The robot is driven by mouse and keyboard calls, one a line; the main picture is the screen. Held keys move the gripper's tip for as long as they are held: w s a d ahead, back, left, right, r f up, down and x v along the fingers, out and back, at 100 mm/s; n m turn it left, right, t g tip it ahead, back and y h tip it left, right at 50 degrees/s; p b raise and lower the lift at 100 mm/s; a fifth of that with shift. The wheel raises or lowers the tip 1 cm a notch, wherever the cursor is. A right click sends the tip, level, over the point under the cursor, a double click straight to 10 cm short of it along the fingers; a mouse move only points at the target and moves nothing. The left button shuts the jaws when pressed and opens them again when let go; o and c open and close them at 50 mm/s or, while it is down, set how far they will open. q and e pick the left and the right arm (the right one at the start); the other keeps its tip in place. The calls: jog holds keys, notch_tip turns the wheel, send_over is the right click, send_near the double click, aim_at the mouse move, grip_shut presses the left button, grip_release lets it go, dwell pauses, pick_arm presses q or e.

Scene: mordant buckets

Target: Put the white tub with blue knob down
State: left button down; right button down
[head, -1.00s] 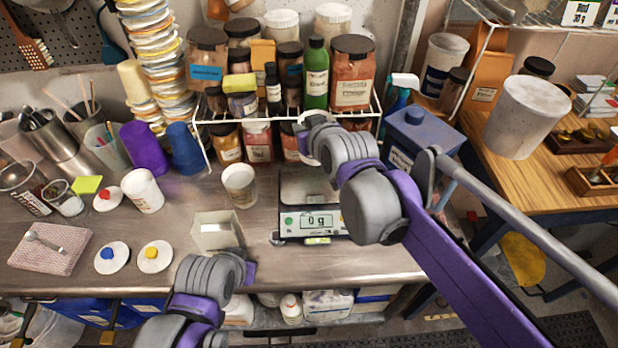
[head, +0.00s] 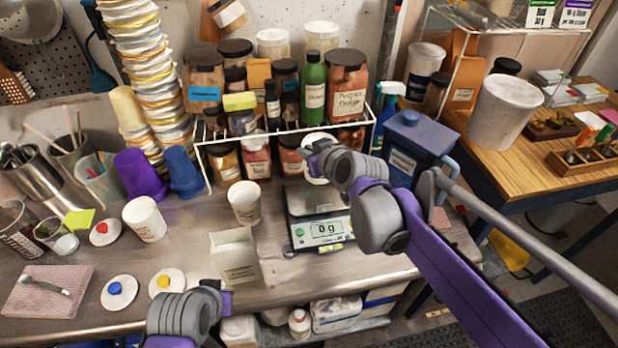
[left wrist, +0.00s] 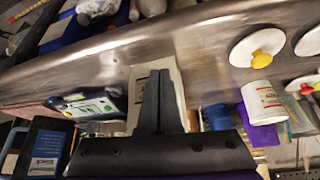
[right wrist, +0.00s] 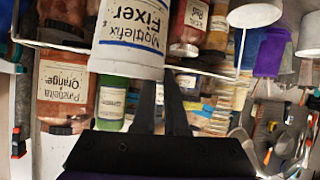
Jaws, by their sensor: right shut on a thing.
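My right gripper (head: 322,152) is shut on a white tub (head: 315,172), held near the back of the scale. In the right wrist view the tub (right wrist: 128,45) shows a "Mottlefix Fixer" label and blue bands, with the fingers at its wall. No knob shows on it. The scale (head: 325,230) reads 0 g; I cannot tell how far above its pan the tub is. A white lid with a blue knob (head: 118,292) lies on the bench at the left. My left gripper (head: 226,298) is low at the bench front; its fingers look closed and empty in the left wrist view (left wrist: 160,85).
A white carton (head: 235,256) and a white cup (head: 245,203) stand left of the scale. A wire rack (head: 225,138) of jars and bottles is behind it. A blue canister (head: 415,140) stands right. Lids with yellow (head: 167,283) and red (head: 104,232) knobs lie left.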

pick_arm(q)
jog(key=shift+s+f, duration=0.25)
jog(key=shift+f, duration=0.2)
pick_arm(e)
notch_tip(320, 180, down, 6)
jog(key=shift+f, duration=0.15)
pick_arm(q)
jog(key=shift+b, duration=0.3)
pick_arm(e)
jog(key=shift+f, duration=0.1)
jog(key=c, duration=1)
grip_release()
jog(key=shift+o, duration=0.2)
jog(key=p+v, duration=0.1)
jog(key=v, duration=1.1)
pick_arm(q)
jog(key=shift+w+r, duration=0.25)
jog(key=shift+r, duration=0.2)
jog(key=shift+w+r, duration=0.2)
jog(key=shift+r, duration=0.25)
pick_arm(e)
jog(key=s+d+f+m+g+h, duration=0.2)
jog(key=s+d+f+m, duration=0.1)
jog(key=s+d+f, duration=0.3)
jog(key=s+d+f+m+g+h, duration=0.3)
jog(key=s+d+f, duration=0.4)
jog(key=s, duration=0.4)
jog(key=shift+s+f+h, duration=0.3)
jog(key=shift+s+f, duration=0.05)
jog(key=shift+f, duration=0.05)
